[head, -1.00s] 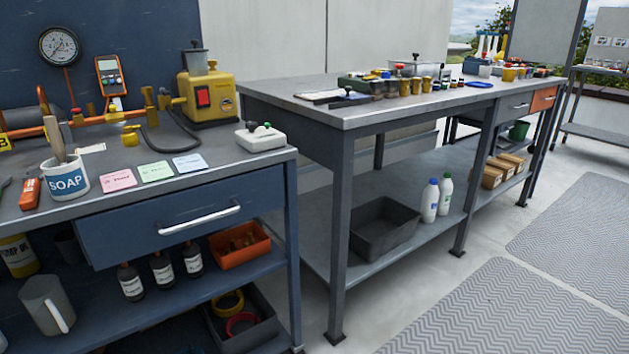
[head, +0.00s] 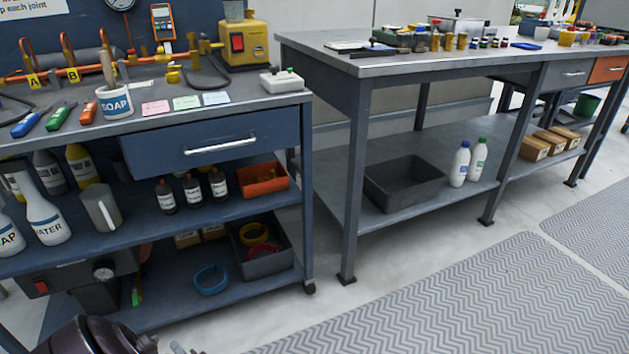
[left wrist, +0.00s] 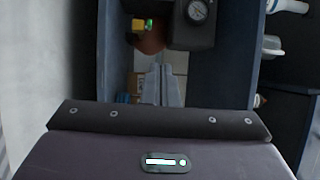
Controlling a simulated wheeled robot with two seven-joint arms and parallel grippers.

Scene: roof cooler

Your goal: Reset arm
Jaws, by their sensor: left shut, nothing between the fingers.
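My left arm shows at the bottom left edge of the head view, and the end of my left gripper (head: 180,348) just enters the picture low in front of the blue bench (head: 215,318). In the left wrist view the gripper's two grey fingers (left wrist: 161,85) lie together, shut and empty. A dark pump unit with a round gauge (left wrist: 196,20) is beyond them at the bench's lower shelf. My right gripper is out of view.
A grey workbench (head: 400,68) stands to the right, with a black bin (head: 403,184) and white bottles below. The floor mat (head: 480,310) in front is clear.

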